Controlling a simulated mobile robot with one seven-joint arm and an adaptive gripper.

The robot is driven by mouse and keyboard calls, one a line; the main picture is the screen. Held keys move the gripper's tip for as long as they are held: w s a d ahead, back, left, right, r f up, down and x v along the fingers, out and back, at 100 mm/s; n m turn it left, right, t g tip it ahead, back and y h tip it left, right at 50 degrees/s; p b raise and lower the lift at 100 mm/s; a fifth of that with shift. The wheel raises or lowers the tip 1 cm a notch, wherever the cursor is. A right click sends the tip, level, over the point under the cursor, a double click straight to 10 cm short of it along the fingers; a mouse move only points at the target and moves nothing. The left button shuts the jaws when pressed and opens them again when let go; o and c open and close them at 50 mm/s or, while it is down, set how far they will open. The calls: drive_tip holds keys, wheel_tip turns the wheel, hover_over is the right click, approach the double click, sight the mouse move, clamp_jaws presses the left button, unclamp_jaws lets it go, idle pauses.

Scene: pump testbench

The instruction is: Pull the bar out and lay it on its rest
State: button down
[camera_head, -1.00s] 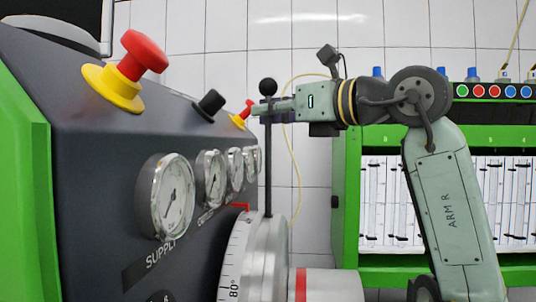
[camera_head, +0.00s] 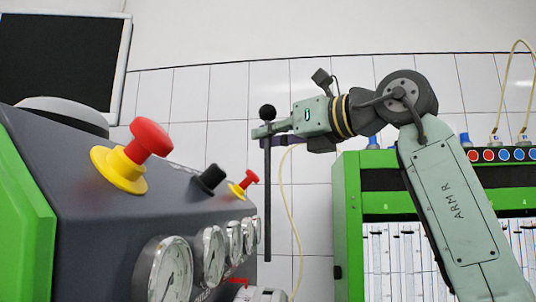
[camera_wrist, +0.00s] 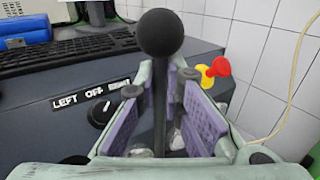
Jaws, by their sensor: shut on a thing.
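The bar (camera_head: 267,200) is a thin black rod with a round black ball knob on top. It hangs upright in my gripper (camera_head: 264,132), which is shut on it just below the knob. The bar's lower end hangs free, with a small gap above the round hub (camera_head: 262,295) at the bottom edge of the head view. In the wrist view the knob (camera_wrist: 161,33) stands above the purple finger pads of my gripper (camera_wrist: 162,105), with the rod between them. I cannot make out the bar's rest in either view.
The dark console has a large red and yellow button (camera_head: 133,155), a black knob (camera_head: 209,179), a smaller red button (camera_head: 244,183) and several gauges (camera_head: 165,270) left of the bar. A green rack (camera_head: 349,225) stands at right. A thin yellowish hose (camera_head: 290,220) hangs behind.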

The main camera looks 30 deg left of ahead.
sight(274, 110)
drive_tip(key=shift+r, duration=0.6)
drive_tip(key=shift+r, duration=0.1)
drive_tip(key=shift+r, duration=1.4)
